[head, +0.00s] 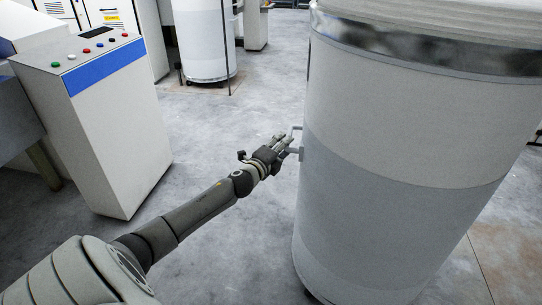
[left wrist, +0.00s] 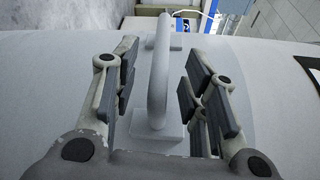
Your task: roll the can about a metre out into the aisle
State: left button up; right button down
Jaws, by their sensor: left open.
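The can (head: 390,150) is a large pale grey cylinder with a shiny metal band near its top. It stands upright and fills the right of the head view. A grey bar handle (head: 300,143) sticks out from its left side. My left gripper (head: 286,141) is at this handle. In the left wrist view the handle (left wrist: 158,75) runs between the two open fingers of the gripper (left wrist: 158,95), with a gap on both sides. The can's curved wall (left wrist: 50,65) lies behind the fingers. My right gripper is not in view.
A white control cabinet (head: 110,130) with a blue stripe and coloured buttons stands at the left. Another white can (head: 203,40) stands at the back on a brownish floor patch. The grey concrete floor (head: 215,130) between cabinet and can is clear.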

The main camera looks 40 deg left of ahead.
pick_arm(q)
jog(key=s+d, duration=0.1)
jog(key=s, duration=0.6)
jog(key=shift+r, duration=0.25)
jog(key=shift+d, duration=0.1)
